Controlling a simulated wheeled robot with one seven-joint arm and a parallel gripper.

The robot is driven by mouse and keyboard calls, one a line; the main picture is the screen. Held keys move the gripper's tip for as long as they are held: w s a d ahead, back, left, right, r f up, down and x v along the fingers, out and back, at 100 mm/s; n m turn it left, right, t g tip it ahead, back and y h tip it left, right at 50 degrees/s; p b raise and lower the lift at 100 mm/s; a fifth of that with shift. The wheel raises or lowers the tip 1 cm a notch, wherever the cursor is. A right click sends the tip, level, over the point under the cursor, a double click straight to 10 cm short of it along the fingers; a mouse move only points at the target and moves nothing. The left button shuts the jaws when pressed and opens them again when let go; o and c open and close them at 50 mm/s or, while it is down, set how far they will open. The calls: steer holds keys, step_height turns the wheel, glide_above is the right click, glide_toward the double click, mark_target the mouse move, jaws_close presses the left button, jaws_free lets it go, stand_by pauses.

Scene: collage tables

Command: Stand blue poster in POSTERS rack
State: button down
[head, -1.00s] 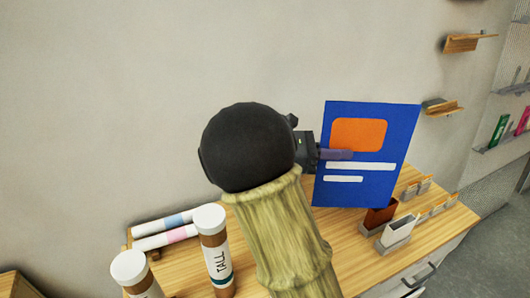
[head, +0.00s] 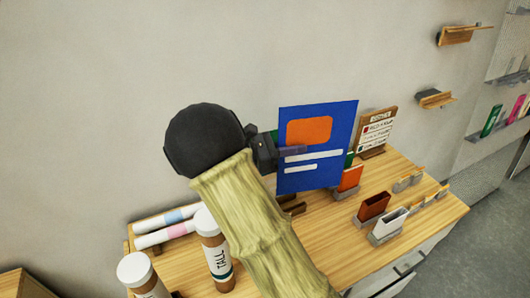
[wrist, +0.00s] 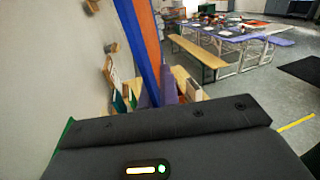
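The blue poster (head: 340,125), with an orange block and white bars, is held upright and slightly tilted above the wooden table (head: 330,235). My gripper (head: 292,150) is shut on its left edge in the head view. In the wrist view the poster (wrist: 143,45) shows nearly edge-on between the fingers (wrist: 156,95). Behind the poster, an orange card (head: 350,179) stands in a grey holder (head: 345,194), and a green one is mostly hidden. A dark wooden piece (head: 294,208) lies below the poster, partly covered by my arm. No POSTERS label is readable.
A wooden sign (head: 377,130) stands at the table's back. A TALL tube (head: 214,250) and rolled papers (head: 165,228) are at the left. Wall shelves (head: 435,98) are at the right.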

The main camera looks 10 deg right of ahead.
steer(key=w+a+f+n+t+p, duration=0.2)
steer(key=w+a+f+t+p, duration=0.1)
steer(key=a+f, duration=0.3)
steer(key=shift+w+a+f+t+p, duration=0.2)
steer(key=shift+a+f+t+p, duration=0.2)
steer(key=shift+a+t, duration=0.1)
steer(key=shift+a, duration=0.1)
step_height(320, 180, down, 8)
steer(key=b, duration=0.6)
stand_by(1.2)
